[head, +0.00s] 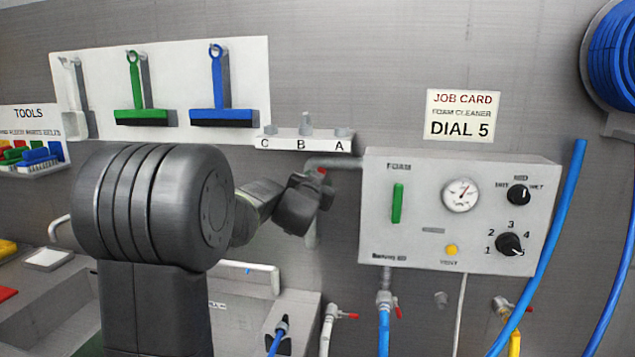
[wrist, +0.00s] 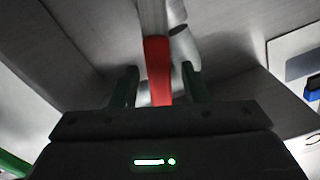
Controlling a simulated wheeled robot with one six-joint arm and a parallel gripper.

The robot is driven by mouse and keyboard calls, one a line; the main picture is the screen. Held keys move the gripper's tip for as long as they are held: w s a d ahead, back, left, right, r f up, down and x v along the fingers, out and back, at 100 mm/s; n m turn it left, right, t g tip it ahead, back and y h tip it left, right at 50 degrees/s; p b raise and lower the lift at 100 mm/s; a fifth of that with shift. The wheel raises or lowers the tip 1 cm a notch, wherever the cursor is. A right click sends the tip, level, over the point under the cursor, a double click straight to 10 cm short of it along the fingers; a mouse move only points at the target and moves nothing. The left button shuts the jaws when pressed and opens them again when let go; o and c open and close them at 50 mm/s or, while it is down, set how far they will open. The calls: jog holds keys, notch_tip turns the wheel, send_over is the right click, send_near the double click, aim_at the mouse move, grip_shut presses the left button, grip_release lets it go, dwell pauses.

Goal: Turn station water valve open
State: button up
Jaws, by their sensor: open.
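A red valve lever (wrist: 158,72) stands between the fingers of my gripper (wrist: 160,84) in the wrist view. The fingers are open, one on each side of it, with gaps visible. A pale pipe (wrist: 184,47) runs behind the lever. In the head view my gripper (head: 305,203) is at the grey pipe (head: 335,162) left of the foam box, and a small red bit of the lever (head: 322,171) shows at its top. My arm hides most of the valve there, so its exact angle cannot be told.
The foam box (head: 455,175) is close on the right, with a gauge, green handle and dial knob (head: 509,245). The A-B-C rail (head: 300,142) is just above my gripper. Squeegees hang at upper left.

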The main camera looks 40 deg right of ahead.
jog(key=b+v, duration=0.2)
jog(key=v, duration=1.1)
jog(key=shift+s+a, duration=0.15)
jog(key=shift+a, duration=0.05)
jog(key=shift+c, duration=0.2)
